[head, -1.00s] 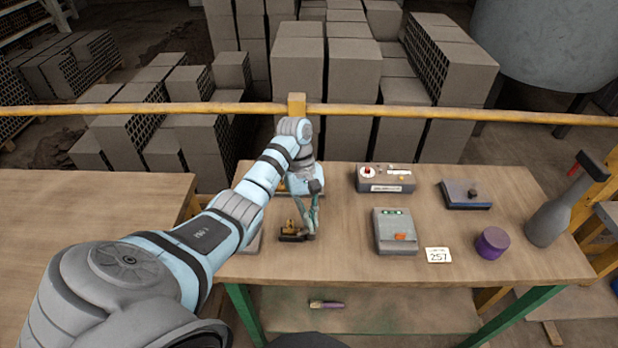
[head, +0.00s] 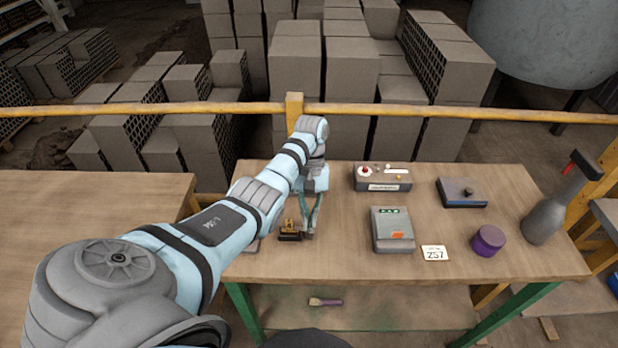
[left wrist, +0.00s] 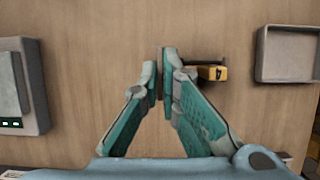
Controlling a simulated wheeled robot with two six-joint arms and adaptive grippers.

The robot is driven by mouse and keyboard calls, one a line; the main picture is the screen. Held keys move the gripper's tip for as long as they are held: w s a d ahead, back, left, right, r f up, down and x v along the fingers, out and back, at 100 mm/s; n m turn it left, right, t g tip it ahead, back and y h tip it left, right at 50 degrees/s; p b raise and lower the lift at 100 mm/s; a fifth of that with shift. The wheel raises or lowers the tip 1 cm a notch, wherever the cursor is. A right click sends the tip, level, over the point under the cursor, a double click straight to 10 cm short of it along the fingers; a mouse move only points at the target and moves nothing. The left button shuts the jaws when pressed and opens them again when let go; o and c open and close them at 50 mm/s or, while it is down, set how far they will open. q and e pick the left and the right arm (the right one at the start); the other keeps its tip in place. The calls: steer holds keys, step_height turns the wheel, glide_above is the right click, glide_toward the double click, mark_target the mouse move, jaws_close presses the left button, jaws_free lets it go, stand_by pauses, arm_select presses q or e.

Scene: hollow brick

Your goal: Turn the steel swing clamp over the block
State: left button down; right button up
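A small brass-yellow block (head: 289,225) with a dark base (head: 289,237) sits on the workbench, left of my left gripper's fingertips. In the left wrist view the yellow part (left wrist: 213,73) shows just right of the fingertips, with a short dark bar beside it. I cannot make out the steel swing clamp clearly; the right finger partly covers this spot. My left gripper (head: 308,234) points down, also seen in the left wrist view (left wrist: 160,70). Its fingertips are nearly together, with no object clearly held between them. My right gripper is not in view.
A shallow grey tray (left wrist: 290,80) lies near the block. Bare workbench (head: 345,220) lies between gripper and device.

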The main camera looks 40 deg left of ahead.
arm_select(q)
steer(key=shift+s+d+f, duration=0.15)
steer(key=shift+s+f, duration=0.05)
steer(key=c, duration=1.8)
jaws_free()
steer(key=shift+w+r, duration=0.1)
